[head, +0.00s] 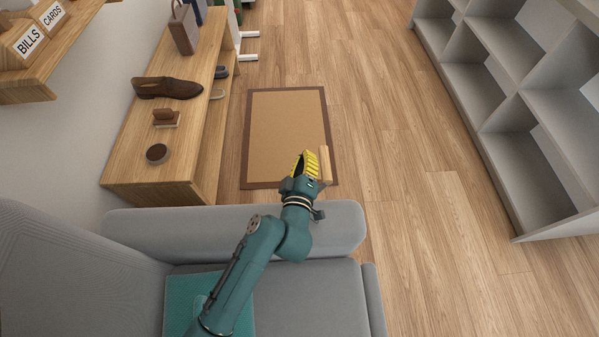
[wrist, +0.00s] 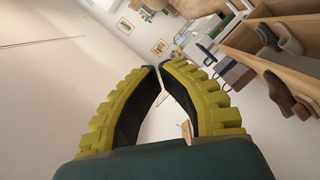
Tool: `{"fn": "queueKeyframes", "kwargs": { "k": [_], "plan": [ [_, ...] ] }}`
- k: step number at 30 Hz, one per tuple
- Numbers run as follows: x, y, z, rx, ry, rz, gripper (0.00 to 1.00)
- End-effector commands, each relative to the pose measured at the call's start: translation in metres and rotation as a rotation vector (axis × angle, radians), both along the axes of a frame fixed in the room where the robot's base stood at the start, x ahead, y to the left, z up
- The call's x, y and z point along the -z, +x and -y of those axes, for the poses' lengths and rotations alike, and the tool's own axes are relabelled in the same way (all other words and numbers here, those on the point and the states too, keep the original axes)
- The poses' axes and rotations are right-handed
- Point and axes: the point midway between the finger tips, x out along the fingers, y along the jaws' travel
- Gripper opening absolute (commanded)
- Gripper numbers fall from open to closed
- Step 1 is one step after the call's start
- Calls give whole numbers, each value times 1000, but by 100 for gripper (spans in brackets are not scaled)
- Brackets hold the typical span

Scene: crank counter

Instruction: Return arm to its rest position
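My gripper (head: 306,155) has yellow ribbed fingers and sits at the end of my teal arm. In the head view it is above the far side of the grey sofa, over the near edge of the brown-bordered mat. In the wrist view the two fingertips (wrist: 157,66) come together with almost no gap. Nothing shows held at the tips. A light wooden bar (head: 325,164) appears just right of the gripper in the head view; I cannot tell its height or whether it touches.
The grey sofa (head: 325,220) lies under my arm, with a teal cushion (head: 180,297) on it. A wooden bench (head: 125,170) at left carries a brown shoe (head: 167,88). Grey shelving (head: 475,95) stands at right. Open floor (head: 390,160) lies between mat and shelving.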

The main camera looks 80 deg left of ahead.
Motion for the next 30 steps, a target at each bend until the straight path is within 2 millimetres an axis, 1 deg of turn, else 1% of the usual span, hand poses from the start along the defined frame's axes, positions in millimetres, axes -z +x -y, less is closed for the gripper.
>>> {"fn": "queueKeyframes", "kwargs": {
  "k": [1, 3, 6, 9, 13, 22, 23, 26, 27, 29, 30],
  "plan": [
    [4, -4, 17, 7, -5, -5, 0],
    [2, -10, 34, 7, -5, -5, 0],
    [-1, -16, 55, 7, -3, -5, 0],
    [-3, -21, 70, 6, -4, -5, 0],
    [-6, -25, 78, 3, -2, -3, 0],
    [-6, -26, 78, 1, -2, -2, 0],
    [-8, -21, 82, 17, -2, -2, 0],
    [-38, 15, 93, 89, 32, 43, 0],
    [-56, 36, 100, 131, 54, 74, 0],
    [-91, 69, 115, 198, 85, 141, 0],
    [-115, 90, 128, 248, 95, 196, 0]
  ]
}}
